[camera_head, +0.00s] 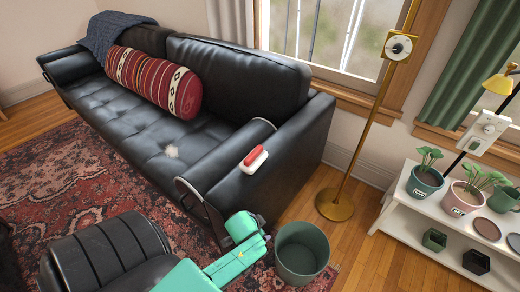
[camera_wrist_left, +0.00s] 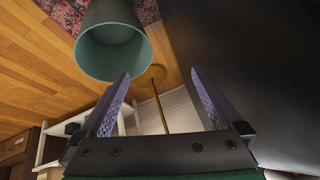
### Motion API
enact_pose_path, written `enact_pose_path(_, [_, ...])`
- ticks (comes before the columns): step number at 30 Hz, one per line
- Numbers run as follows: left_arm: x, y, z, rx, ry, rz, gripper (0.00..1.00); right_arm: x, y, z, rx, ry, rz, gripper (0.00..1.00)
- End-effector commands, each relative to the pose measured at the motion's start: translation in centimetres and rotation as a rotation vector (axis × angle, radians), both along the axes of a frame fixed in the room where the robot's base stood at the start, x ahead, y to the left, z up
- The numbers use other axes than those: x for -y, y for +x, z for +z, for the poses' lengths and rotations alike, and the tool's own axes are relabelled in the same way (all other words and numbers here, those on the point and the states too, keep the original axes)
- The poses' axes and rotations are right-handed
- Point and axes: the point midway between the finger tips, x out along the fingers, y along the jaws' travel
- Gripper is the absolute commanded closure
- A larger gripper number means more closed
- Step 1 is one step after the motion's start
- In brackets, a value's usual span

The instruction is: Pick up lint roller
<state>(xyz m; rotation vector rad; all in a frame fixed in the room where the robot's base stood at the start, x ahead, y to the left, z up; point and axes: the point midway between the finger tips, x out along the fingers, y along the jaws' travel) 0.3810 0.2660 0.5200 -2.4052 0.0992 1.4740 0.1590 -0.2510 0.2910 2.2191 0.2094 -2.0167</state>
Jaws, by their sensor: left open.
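A small red and white object (camera_head: 254,159), which looks like the lint roller, lies on top of the black sofa's near armrest (camera_head: 286,144) in the head view. It does not show in the left wrist view. My left gripper (camera_wrist_left: 161,74) is open with nothing between its fingers. In the head view my teal left arm reaches in from the bottom, and its end is low beside the armrest's front, nearer than the red and white object and apart from it. The fingers are not clear there. My right gripper is out of view.
A green bin (camera_head: 302,252) stands on the floor right of my left arm; it also shows in the left wrist view (camera_wrist_left: 112,42). A brass floor lamp (camera_head: 335,204) and a white plant shelf (camera_head: 405,218) stand farther right. A black padded seat (camera_head: 110,255) is at lower left.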

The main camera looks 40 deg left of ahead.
Motion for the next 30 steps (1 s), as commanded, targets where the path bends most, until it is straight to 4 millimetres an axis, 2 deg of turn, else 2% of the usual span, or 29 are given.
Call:
enact_pose_path(1, [0.0,0.9,1.0,0.035,0.009,-0.001,0.00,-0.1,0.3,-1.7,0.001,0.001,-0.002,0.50])
enact_pose_path(4, [0.0,1.9,4.5,0.089,0.025,0.002,0.00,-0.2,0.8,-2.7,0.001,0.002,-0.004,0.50])
enact_pose_path(11, [-0.1,2.4,11.7,0.215,0.060,0.010,0.00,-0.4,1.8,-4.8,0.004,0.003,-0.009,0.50])
enact_pose_path(12, [-0.6,3.9,14.1,0.298,0.105,-0.011,0.00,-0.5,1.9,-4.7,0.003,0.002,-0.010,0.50])
enact_pose_path(16, [-1.3,9.3,21.1,0.579,0.274,-0.128,0.00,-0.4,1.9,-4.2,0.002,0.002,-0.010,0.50])
enact_pose_path(18, [-0.7,11.8,25.5,0.747,0.379,-0.224,0.00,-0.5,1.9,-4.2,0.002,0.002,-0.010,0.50])
enact_pose_path(20, [0.5,13.4,29.5,0.894,0.478,-0.333,0.00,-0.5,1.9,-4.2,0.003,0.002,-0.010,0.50])
enact_pose_path(21, [1.6,14.3,32.1,0.989,0.550,-0.420,0.00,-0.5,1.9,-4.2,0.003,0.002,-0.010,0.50])
enact_pose_path(23, [4.1,15.0,35.8,1.130,0.668,-0.583,0.00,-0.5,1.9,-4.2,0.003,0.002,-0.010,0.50])
enact_pose_path(24, [6.1,15.1,37.8,1.215,0.754,-0.718,0.00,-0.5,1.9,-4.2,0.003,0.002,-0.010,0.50])
enact_pose_path(26, [9.5,14.8,39.8,1.314,0.900,-0.970,0.00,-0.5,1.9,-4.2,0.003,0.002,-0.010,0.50])
enact_pose_path(27, [11.5,14.3,39.9,1.343,1.002,-1.173,0.00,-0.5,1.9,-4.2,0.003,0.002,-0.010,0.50])
enact_pose_path(28, [12.7,13.9,39.4,1.337,1.080,-1.341,0.00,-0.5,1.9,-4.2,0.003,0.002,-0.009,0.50])
enact_pose_path(29, [13.2,13.5,38.3,1.300,1.152,-1.515,0.00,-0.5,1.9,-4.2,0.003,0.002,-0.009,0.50])
enact_pose_path(30, [12.9,13.1,36.3,1.200,1.234,-1.747,0.00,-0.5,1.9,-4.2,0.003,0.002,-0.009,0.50])
